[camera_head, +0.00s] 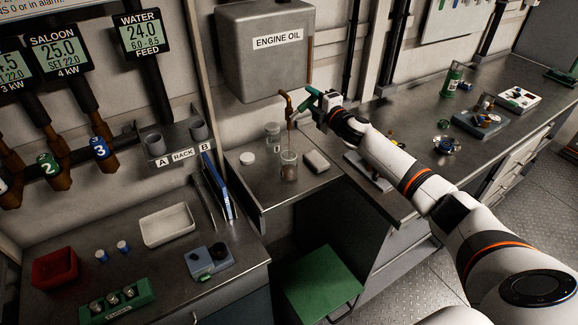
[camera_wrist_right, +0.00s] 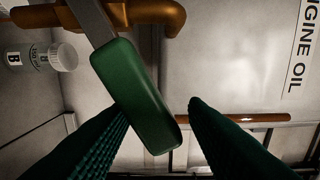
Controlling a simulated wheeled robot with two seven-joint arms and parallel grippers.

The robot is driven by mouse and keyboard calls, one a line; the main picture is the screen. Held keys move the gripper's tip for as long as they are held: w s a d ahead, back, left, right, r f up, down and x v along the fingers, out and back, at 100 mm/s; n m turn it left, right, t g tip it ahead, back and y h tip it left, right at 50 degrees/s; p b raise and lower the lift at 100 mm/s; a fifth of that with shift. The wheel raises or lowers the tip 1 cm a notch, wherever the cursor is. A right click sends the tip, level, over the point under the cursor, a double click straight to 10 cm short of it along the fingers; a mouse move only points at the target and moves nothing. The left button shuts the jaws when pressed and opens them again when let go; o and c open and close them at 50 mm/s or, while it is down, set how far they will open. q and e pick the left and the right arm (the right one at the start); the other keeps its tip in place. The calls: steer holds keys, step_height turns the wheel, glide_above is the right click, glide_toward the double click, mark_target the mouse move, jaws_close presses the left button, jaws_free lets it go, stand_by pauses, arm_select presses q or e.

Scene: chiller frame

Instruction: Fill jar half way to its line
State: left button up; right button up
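The grey engine oil tank (camera_head: 265,65) hangs on the wall, with a copper spout (camera_head: 288,98) at its lower right. A clear jar (camera_head: 289,168) stands upright on the counter under the spout. Its lower part looks brownish, but its line and exact level are too small to read. A thin vertical streak shows between spout and jar. My right gripper (camera_head: 322,102) is at the spout's green handle (camera_wrist_right: 138,95). In the right wrist view, the dark green fingers (camera_wrist_right: 158,112) are parted around the handle's end, with a gap on the right. My left gripper is out of view.
A capped jar (camera_head: 272,132), also in the right wrist view (camera_wrist_right: 40,57), stands behind. A white lid (camera_head: 247,158) and a grey block (camera_head: 316,161) flank the open jar. A green stool (camera_head: 323,284) is below. Small equipment crowds the right bench.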

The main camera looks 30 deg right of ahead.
step_height(320, 180, down, 5)
steer(key=b, duration=0.4)
steer(key=shift+r, duration=0.15)
stand_by(0.4)
steer(key=shift+s, duration=0.1)
stand_by(0.4)
steer(key=s+r+p, duration=0.1)
steer(key=s+p, duration=0.1)
steer(key=s, duration=0.7)
steer(key=shift+d+p, duration=0.3)
steer(key=shift+d, duration=0.05)
steer(key=shift+w, duration=0.1)
